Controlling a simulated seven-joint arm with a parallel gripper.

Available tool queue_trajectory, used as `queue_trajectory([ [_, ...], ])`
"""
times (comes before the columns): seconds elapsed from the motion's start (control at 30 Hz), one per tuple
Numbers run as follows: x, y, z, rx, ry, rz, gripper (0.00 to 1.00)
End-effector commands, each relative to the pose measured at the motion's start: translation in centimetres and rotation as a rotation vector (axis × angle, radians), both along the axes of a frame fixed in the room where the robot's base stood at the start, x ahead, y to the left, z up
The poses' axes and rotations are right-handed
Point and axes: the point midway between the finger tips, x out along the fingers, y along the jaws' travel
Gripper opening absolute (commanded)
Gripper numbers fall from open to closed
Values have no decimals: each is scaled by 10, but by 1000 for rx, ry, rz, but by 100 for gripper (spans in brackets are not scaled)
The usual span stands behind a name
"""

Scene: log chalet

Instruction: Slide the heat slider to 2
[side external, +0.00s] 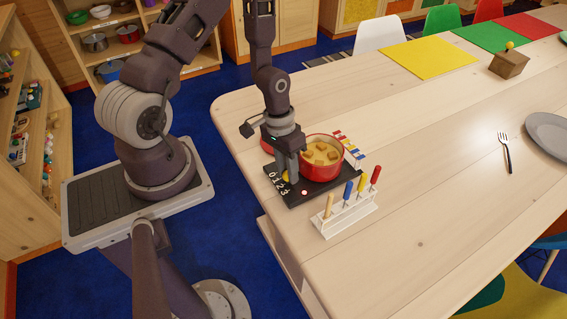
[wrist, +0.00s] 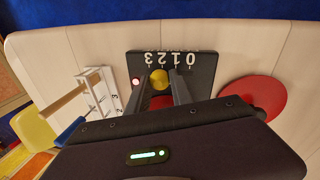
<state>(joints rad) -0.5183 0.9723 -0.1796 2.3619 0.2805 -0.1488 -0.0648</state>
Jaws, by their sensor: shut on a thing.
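The small black stove (side external: 297,197) stands at the near corner of the wooden table, with white numbers 0 to 3 along its front edge. In the wrist view the stove panel (wrist: 205,66) shows the numbers upside down, with 0 at the right. The round yellow heat slider knob (wrist: 159,78) sits close to the 2. My gripper (wrist: 161,76) points down at the panel, its fingers on either side of the knob and shut on it. In the side view the fingers largely hide the knob. A red light (wrist: 136,82) glows beside the 3 end.
A red pot (side external: 318,172) with brown chunks stands on the stove close to my gripper. A white rack (side external: 347,221) with colored-handled tools stands in front. A red disc (wrist: 256,103) lies beside the stove.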

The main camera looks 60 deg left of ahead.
Motion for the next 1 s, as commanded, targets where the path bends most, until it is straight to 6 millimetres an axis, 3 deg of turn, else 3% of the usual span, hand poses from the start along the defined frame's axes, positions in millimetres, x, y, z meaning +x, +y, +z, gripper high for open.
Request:
queue_trajectory([
  [0.23, 0, -1, 0, 1, -1, 3, 0],
  [0.27, 0, -1, 0, 1, -1, 3, 32],
  [0.33, 0, -1, 0, 1, -1, 3, 46],
  [0.37, 0, -1, 0, 1, -1, 3, 48],
  [0.67, 0, 0, 2, 1, -1, 3, 48],
  [1.0, -1, 12, 62, 2, -5, 5, 48],
])
